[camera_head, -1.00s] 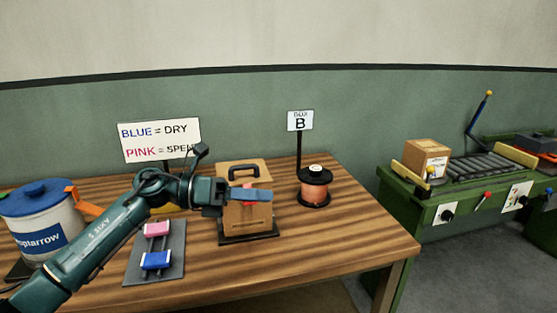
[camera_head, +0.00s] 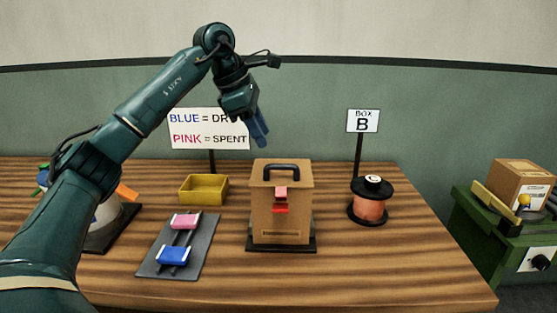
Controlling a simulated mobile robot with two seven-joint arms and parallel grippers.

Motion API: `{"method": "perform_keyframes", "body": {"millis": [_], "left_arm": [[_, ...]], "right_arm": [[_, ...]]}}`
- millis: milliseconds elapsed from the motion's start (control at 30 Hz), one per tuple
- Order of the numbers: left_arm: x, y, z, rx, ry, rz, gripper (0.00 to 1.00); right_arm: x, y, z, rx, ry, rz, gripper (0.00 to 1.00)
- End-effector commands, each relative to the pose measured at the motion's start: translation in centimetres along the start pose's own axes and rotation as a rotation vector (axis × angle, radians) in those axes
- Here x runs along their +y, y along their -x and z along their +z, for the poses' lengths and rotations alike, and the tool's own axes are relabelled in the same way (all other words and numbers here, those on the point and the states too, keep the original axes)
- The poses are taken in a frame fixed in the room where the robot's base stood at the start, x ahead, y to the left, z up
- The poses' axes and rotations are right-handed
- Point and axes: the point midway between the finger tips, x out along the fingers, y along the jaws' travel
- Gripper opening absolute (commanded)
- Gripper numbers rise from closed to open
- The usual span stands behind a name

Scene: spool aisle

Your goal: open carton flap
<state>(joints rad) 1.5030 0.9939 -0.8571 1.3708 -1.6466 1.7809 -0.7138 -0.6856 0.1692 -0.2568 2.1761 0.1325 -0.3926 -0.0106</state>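The carton (camera_head: 263,218) is a brown box standing upright on a dark base plate in the middle of the wooden table. My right gripper is out of view.
A yellow bin (camera_head: 203,191) and a grey board (camera_head: 160,263) with pink and blue blocks are left of the carton. A copper spool (camera_head: 370,208) and BOX B sign (camera_head: 362,121) stand right. A sign (camera_head: 190,140) stands behind. Table in front is clear.

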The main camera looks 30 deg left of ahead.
Motion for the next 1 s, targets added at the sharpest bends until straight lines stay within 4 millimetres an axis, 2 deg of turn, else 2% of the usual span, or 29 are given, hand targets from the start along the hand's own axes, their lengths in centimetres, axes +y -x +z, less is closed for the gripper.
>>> {"method": "perform_keyframes", "body": {"millis": [33, 200, 400, 533, 800, 1000], "left_arm": [[-0.1, -1.4, -0.1, 0.003, -0.001, -0.005, 0.36], [-0.1, -4.7, 0.0, 0.001, -0.001, -0.003, 0.36], [-0.1, -7.3, 0.1, -0.001, -0.001, -0.002, 0.36], [-0.1, -8.0, 0.1, -0.001, -0.001, -0.002, 0.36], [-0.1, -8.2, 0.1, -0.001, -0.001, -0.001, 0.36], [-0.1, -8.1, 0.1, -0.002, -0.001, -0.001, 0.21]], "right_arm": [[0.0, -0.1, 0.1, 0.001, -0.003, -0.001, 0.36], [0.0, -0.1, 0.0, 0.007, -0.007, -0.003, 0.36], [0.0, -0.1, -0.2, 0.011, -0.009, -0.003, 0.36], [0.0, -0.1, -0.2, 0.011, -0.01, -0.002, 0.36], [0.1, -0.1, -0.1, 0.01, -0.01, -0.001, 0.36], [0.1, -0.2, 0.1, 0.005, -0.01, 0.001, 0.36]]}}
